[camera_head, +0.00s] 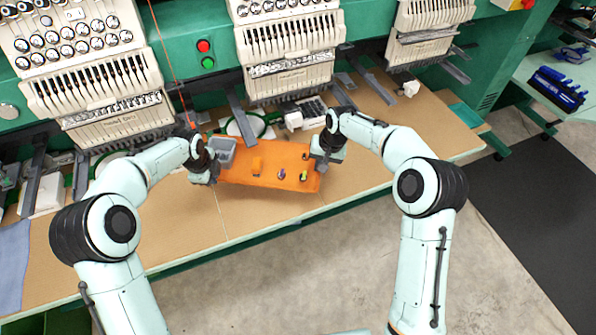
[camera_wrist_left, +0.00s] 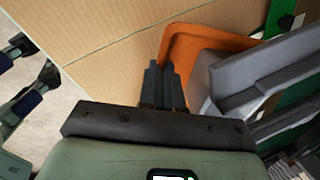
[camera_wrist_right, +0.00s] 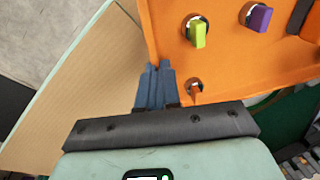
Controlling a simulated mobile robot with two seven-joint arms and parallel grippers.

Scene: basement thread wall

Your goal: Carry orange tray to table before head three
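The orange tray (camera_head: 240,177) is at the table's middle, between my two grippers. It holds a grey box (camera_head: 222,152) at its left end, an orange piece (camera_head: 257,164), a purple piece (camera_head: 282,174) and a yellow-green piece (camera_head: 304,175). My left gripper (camera_head: 208,178) is at the tray's left end; its fingers (camera_wrist_left: 164,85) are together on the rim beside the grey box. My right gripper (camera_head: 318,160) is at the right end; its fingers (camera_wrist_right: 154,85) are together on the rim near the yellow-green piece (camera_wrist_right: 198,33). I cannot tell whether the tray is lifted.
The brown table (camera_head: 400,155) runs along the green machine with several white embroidery heads (camera_head: 290,45). Grey metal arms (camera_head: 240,120) reach over its back. Bare table lies right of the tray. Blue cloth (camera_head: 14,262) hangs at far left; a side shelf (camera_head: 545,75) holds blue things.

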